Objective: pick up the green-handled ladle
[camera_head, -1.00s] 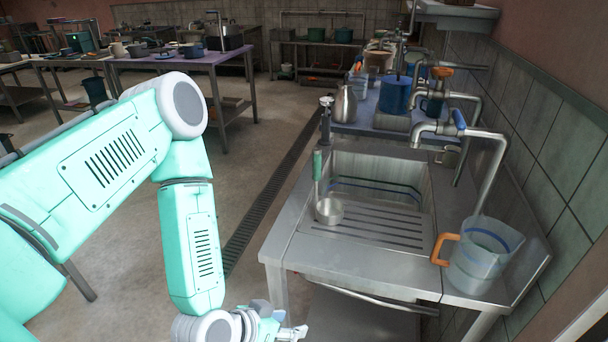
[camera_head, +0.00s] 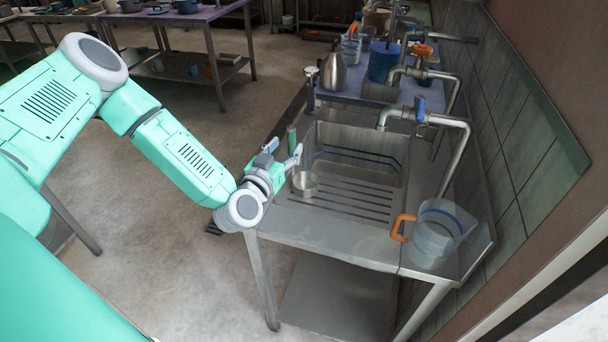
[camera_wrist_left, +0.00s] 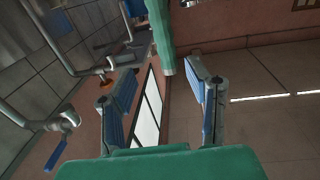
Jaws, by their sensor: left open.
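The ladle has a steel bowl (camera_head: 305,184) and an upright green handle (camera_head: 291,139). The bowl rests at the left side of the sink counter. My left gripper (camera_head: 283,150) is at the handle, just left of and above the bowl. In the left wrist view the gripper's two blue-padded fingers (camera_wrist_left: 160,88) are spread wide. The green handle (camera_wrist_left: 162,35) shows there beyond the fingertips, between them and nearer the top of the picture. Whether a finger touches it cannot be told. My right gripper is not in view.
A clear pitcher with an orange handle (camera_head: 436,232) stands on the right of the steel sink counter (camera_head: 345,243). Taps (camera_head: 432,118) lean out from the tiled wall. A steel jug (camera_head: 333,73) and a blue pot (camera_head: 383,62) stand on the table behind.

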